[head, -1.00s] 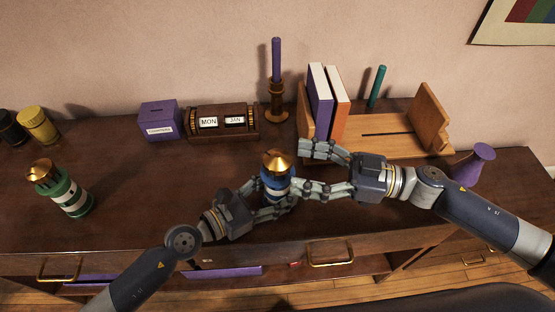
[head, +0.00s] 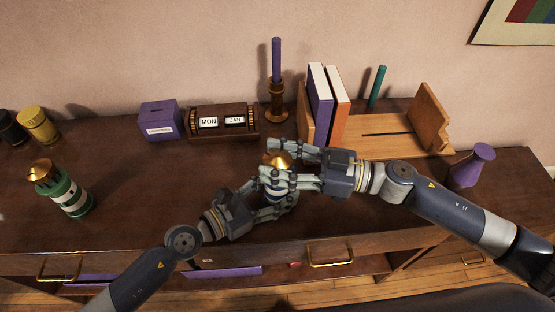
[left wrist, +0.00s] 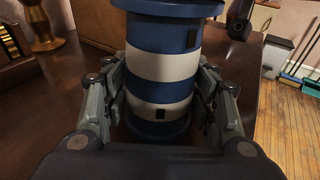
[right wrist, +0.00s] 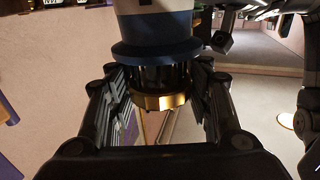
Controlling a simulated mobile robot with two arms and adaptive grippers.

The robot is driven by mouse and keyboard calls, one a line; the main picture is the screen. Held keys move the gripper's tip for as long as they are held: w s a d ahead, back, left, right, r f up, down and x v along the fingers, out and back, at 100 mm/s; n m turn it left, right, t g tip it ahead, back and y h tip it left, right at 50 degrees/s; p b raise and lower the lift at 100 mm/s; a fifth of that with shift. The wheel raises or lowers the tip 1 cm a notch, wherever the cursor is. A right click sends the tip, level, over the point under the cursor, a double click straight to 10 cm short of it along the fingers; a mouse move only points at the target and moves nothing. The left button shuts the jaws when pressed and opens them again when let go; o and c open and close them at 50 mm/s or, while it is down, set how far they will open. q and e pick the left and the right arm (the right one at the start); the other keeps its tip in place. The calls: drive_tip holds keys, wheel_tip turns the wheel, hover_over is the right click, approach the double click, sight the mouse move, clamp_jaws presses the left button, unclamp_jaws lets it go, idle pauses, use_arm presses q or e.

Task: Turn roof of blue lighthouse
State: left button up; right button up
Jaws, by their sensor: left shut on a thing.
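The blue lighthouse (left wrist: 163,68), with blue and white bands, stands upright near the front of the dresser. My left gripper (head: 270,198) is shut on its lower body, with fingers on both sides in the left wrist view. Its gold roof (head: 277,158) shows above the fingers in the head view. My right gripper (head: 276,162) reaches in from the right at roof height. In the right wrist view the gold roof (right wrist: 160,102) and dark lantern part (right wrist: 155,76) appear upside down between its spread fingers, with a gap at the right finger.
A green-and-white lighthouse (head: 68,195) stands at the left. Behind are a purple box (head: 160,120), a calendar block (head: 222,122), a candlestick (head: 277,100) and a book rack (head: 400,138). A purple vase (head: 473,166) stands at the right. The dresser's left middle is bare.

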drive_tip(key=shift+s+a+m+t, duration=0.1)
drive_tip(key=shift+s+m+t, duration=0.05)
drive_tip(key=shift+m+t, duration=0.15)
drive_tip(key=m+t+h, duration=0.1)
drive_tip(key=t, duration=0.1)
drive_tip(key=shift+a+m+t, duration=0.1)
drive_tip(key=shift+m+t, duration=0.2)
drive_tip(key=shift+m, duration=0.1)
drive_tip(key=m+t+h, duration=0.3)
drive_tip(key=t, duration=0.1)
drive_tip(key=m+t+h, duration=0.2)
drive_tip(key=m+h, duration=0.1)
drive_tip(key=h, duration=0.1)
drive_tip(key=m+t+h, duration=0.3)
drive_tip(key=h, duration=0.1)
drive_tip(key=shift+r, duration=0.15)
drive_tip(key=shift+m+h, duration=0.4)
drive_tip(key=shift+h, duration=0.2)
drive_tip(key=shift+m+t+h, duration=0.3)
drive_tip(key=shift+h, duration=0.1)
drive_tip(key=o, duration=1.1)
drive_tip(key=shift+d, duration=0.2)
